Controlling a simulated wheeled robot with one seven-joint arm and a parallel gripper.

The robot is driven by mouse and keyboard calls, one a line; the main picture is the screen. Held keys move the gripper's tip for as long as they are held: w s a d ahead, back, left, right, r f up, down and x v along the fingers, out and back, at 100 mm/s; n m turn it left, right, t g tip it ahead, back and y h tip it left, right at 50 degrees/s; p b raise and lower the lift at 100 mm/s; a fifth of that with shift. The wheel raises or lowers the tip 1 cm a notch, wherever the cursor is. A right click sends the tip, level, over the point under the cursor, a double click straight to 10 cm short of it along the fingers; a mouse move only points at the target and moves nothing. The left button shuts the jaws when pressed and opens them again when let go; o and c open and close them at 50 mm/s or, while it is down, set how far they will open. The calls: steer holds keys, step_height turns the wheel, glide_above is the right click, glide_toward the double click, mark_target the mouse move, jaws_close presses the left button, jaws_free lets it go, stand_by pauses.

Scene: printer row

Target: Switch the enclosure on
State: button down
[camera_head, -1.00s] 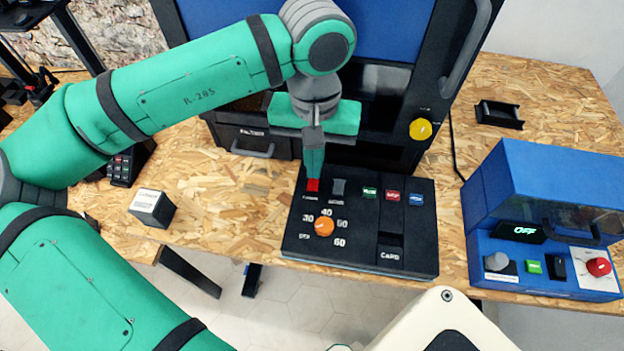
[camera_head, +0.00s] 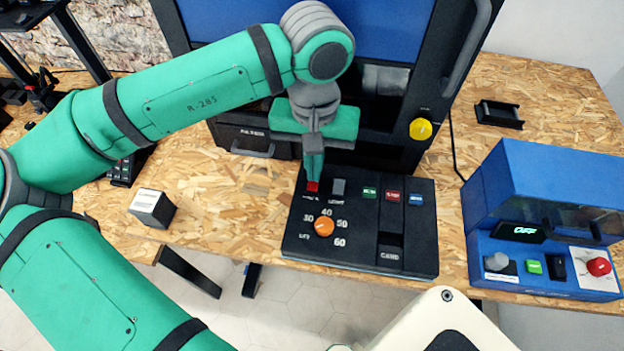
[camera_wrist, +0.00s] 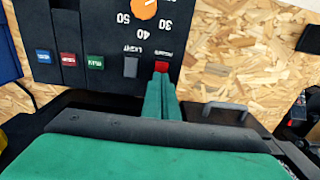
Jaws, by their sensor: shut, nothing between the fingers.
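The black control panel (camera_head: 360,245) lies on the bench in front of the enclosure (camera_head: 400,80), a large black and blue cabinet. A red switch (camera_head: 312,187) sits at the panel's top left; it also shows in the wrist view (camera_wrist: 161,67) beside a small label that seems to read POWER. My gripper (camera_head: 314,177) is shut and empty, pointing down. Its fingertips are at the red switch's far edge and hide part of it. I cannot tell whether they touch it or which way the switch is set.
A grey LIGHT switch (camera_head: 338,187) is just right of the red one. Green (camera_head: 369,192), red (camera_head: 392,195) and blue (camera_head: 415,199) buttons follow. An orange dial (camera_head: 324,226) lies below. A blue machine (camera_head: 540,200) showing OFF stands right; a small box (camera_head: 152,208) stands left.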

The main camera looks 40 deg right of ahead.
steer(key=shift+f, duration=0.15)
step_height(320, 180, up, 7)
stand_by(1.0)
stand_by(0.5)
